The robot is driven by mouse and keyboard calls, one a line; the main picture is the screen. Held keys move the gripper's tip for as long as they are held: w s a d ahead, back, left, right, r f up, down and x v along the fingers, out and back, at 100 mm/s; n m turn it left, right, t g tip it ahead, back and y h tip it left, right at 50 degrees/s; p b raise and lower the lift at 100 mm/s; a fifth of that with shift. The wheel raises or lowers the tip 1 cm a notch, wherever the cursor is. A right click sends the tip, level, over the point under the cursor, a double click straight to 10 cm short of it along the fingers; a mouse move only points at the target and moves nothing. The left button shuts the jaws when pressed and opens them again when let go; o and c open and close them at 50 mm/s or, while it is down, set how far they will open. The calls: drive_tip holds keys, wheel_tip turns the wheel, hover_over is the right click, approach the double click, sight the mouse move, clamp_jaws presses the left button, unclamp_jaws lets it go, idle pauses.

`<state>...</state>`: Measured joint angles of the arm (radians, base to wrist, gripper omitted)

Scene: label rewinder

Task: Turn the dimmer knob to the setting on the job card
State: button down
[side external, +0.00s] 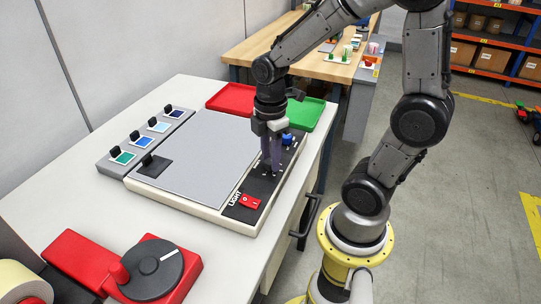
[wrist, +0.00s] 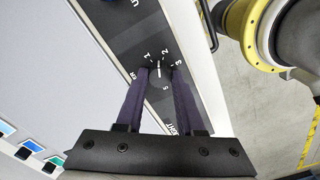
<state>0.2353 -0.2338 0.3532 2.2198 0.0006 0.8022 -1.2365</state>
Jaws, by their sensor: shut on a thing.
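The dimmer knob (wrist: 158,72) is a small dark knob with a white pointer line, on the black control strip (side external: 262,188) of the light box. The numbers 1, 2, 3 and 5 show around it in the wrist view. Which number the line points at is hard to tell. My gripper (wrist: 161,73) is shut on the knob, with one dark purple finger on each side of it. In the side view my gripper (side external: 271,168) points down onto the strip and hides the knob. I cannot make out a job card.
A red switch (side external: 250,201) marked LIGHT and a blue knob (side external: 287,138) sit on the same strip. Red (side external: 231,98) and green (side external: 304,114) trays lie behind. Colour swatches (side external: 123,157) stand left; a red dial unit (side external: 152,268) is in front.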

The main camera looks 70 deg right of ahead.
drive_tip(key=m, duration=0.4)
drive_tip(key=shift+m, duration=0.3)
drive_tip(key=m, duration=0.3)
drive_tip(key=shift+m, duration=0.3)
drive_tip(key=m, duration=0.4)
drive_tip(key=shift+m, duration=0.3)
drive_tip(key=m, duration=0.4)
drive_tip(key=shift+m, duration=0.3)
drive_tip(key=m, duration=1.2)
drive_tip(key=shift+m, duration=2.1)
